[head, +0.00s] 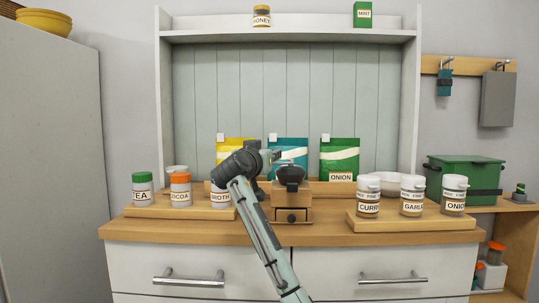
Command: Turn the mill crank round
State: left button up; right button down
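The mill (291,200) stands at the middle of the counter, a wooden box with a small drawer and dark knob in front and a dark round top. My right gripper (273,157) is just left of the mill's top, its dark fingers reaching right towards it. Its arm rises from the bottom edge, a little right of centre. I cannot make out the crank or its handle apart from the gripper. Whether the fingers are open or shut, or touch the crank, cannot be told. My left gripper is not in view.
Jars labelled TEA (142,197), COCOA (181,199) and BROTH stand on a left board. CURRY (368,203), GARLIC (412,203) and ONION (455,204) jars stand on a right board. The counter's front edge is clear.

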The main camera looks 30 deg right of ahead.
jog(key=c, duration=1.3)
grip_release()
jog(key=shift+w+f, duration=0.1)
jog(key=v, duration=1.2)
